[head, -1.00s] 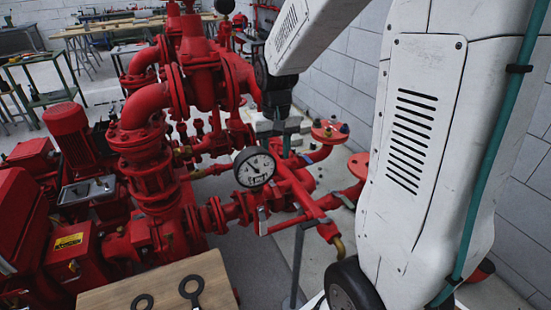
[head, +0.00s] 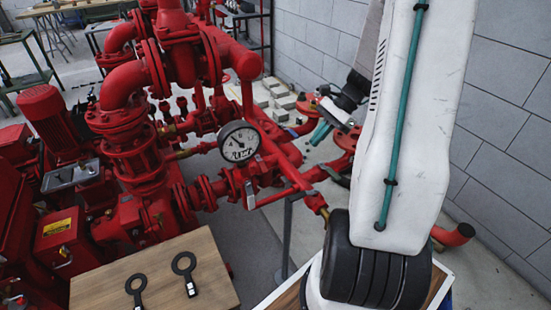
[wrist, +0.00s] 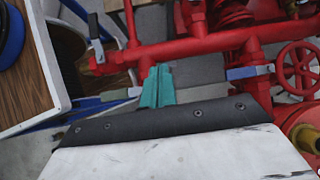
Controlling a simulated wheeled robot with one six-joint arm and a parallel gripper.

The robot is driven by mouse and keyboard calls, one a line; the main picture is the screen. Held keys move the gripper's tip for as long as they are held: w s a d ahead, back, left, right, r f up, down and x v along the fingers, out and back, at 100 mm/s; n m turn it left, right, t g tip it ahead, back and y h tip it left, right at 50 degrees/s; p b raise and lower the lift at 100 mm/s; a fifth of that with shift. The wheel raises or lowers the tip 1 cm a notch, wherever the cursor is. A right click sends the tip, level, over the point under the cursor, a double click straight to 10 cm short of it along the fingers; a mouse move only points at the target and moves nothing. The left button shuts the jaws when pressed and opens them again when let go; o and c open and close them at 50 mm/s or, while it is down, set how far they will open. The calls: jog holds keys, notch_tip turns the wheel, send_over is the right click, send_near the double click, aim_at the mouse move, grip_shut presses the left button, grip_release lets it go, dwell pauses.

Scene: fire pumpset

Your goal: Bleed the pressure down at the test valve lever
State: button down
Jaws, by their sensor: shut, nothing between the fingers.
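My gripper (head: 320,133) has teal fingers, right of the pressure gauge (head: 239,142) and apart from it. In the wrist view, the fingers (wrist: 156,88) are shut and empty, just below a red pipe in the picture. A grey lever (wrist: 95,27) stands at that pipe's left end, a blue-grey lever (wrist: 250,72) lies right of the fingers, and another flat lever (wrist: 118,94) lies to their left. In the head view, a grey lever (head: 250,194) hangs below the gauge. I cannot tell which is the test valve lever. The gauge needle is too small to read surely.
Red pumps and pipework (head: 130,130) fill the left and middle. A wooden board (head: 205,265) with black ring tools stands at the front. A red handwheel (wrist: 300,68) is at the wrist view's right. A block wall (head: 500,110) bounds the right. Some floor behind is clear.

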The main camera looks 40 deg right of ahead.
aim_at(261, 163)
jog(key=w+a+f, duration=0.1)
jog(key=a+f, duration=0.1)
jog(key=w+a+f+m, duration=0.1)
jog(key=a, duration=0.2)
jog(key=w+a+f+m+y, duration=0.1)
jog(key=w+a+f, duration=0.1)
jog(key=a, duration=0.1)
jog(key=shift+f+t, duration=0.3)
jog(key=shift+t, duration=0.1)
jog(key=shift+w+a, duration=0.25)
jog(key=shift+a, duration=0.35)
jog(key=shift+w+a, duration=0.25)
jog(key=shift+a, duration=0.35)
jog(key=shift+w+a, duration=0.25)
jog(key=shift+a, duration=0.35)
